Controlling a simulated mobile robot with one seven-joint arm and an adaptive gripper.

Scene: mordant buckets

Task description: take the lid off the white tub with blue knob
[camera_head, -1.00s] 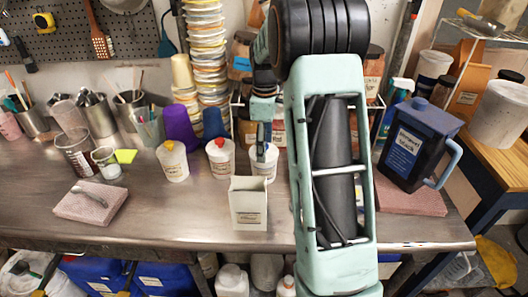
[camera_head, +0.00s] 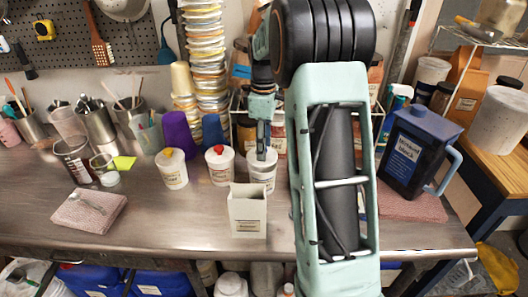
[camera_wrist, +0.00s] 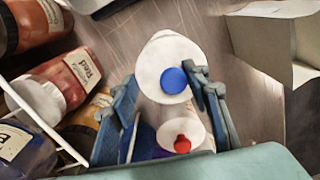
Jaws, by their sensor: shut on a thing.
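The white tub with blue knob (camera_head: 262,178) stands on the steel bench, at the right end of a row of white tubs. In the wrist view its round white lid (camera_wrist: 155,62) and blue knob (camera_wrist: 174,81) show from above. My gripper (camera_head: 262,154) points down at the tub's top. In the wrist view my gripper (camera_wrist: 163,82) has a finger on each side of the lid, and it is shut on the lid. The fingers hide part of the rim. I cannot tell whether the lid is clear of the tub.
The tub with red knob (camera_head: 220,168) stands close to the left, and one with a yellow knob (camera_head: 172,170) beyond it. An open cream box (camera_head: 248,212) stands in front. A rack with jars (camera_wrist: 70,75) is close by. A dark blue jug (camera_head: 418,150) stands right.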

